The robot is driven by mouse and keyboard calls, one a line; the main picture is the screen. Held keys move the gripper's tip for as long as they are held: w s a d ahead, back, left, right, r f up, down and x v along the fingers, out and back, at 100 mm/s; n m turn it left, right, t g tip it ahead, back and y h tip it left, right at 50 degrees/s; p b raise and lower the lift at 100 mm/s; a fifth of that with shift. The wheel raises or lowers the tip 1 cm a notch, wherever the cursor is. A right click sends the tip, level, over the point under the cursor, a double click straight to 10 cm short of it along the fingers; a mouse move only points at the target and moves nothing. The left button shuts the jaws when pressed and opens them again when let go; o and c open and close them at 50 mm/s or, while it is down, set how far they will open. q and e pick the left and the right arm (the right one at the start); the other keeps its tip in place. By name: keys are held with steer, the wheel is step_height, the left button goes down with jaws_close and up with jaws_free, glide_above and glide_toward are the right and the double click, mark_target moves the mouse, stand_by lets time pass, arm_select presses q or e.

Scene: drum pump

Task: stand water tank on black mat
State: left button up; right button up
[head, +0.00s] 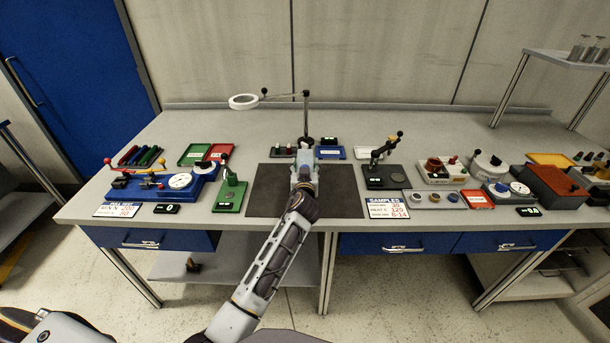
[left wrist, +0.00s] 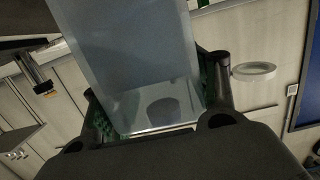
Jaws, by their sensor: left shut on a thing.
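The water tank, a pale translucent box, fills the upper middle of the left wrist view (left wrist: 130,45). My left gripper (left wrist: 155,95) is shut on it, with a dark finger on either side. In the head view my left gripper (head: 304,177) is over the middle of the black mat (head: 265,192), and a pale part of the tank (head: 305,158) shows around it. My arm hides part of the mat. I cannot tell whether the tank touches the mat. My right gripper is in neither view.
A magnifier stand (head: 307,115) rises just behind the mat. Left of the mat are a green stand (head: 230,192) and a blue device (head: 165,186). To the right are a dark stand (head: 385,177), a sample tray (head: 435,199) and a brown box (head: 550,186). The mat's uncovered parts are clear.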

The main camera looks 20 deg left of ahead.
arm_select(q)
steer(key=shift+f, duration=1.35)
steer(key=o, duration=1.6)
steer(key=shift+f, duration=0.1)
steer(key=shift+c, duration=0.2)
steer(key=shift+s, duration=0.15)
steer(key=shift+b+v, duration=0.6)
steer(key=shift+v, duration=5.3)
